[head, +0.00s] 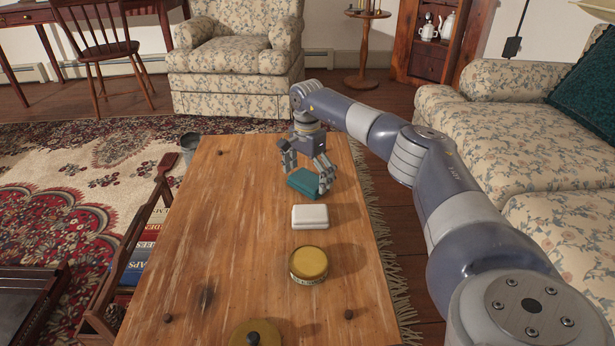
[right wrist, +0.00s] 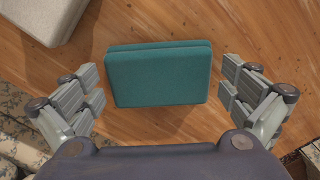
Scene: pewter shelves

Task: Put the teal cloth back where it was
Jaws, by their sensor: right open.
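The teal cloth (head: 304,184) is a folded, flat block lying on the wooden table toward its far end. In the right wrist view the teal cloth (right wrist: 158,74) lies between the two spread fingers, with a gap on each side. My right gripper (head: 308,182) is open just above the cloth, pointing down, with one finger on either side. It also shows in the right wrist view (right wrist: 160,88), empty. My left gripper is not in view.
On the wooden table (head: 210,220), a white folded block (head: 310,217) lies just nearer than the cloth. A yellow round tin (head: 308,264) and another yellow round lidded thing (head: 254,334) stand nearer still. The table's left half is mostly clear. A grey bucket (head: 189,145) stands beyond its left edge.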

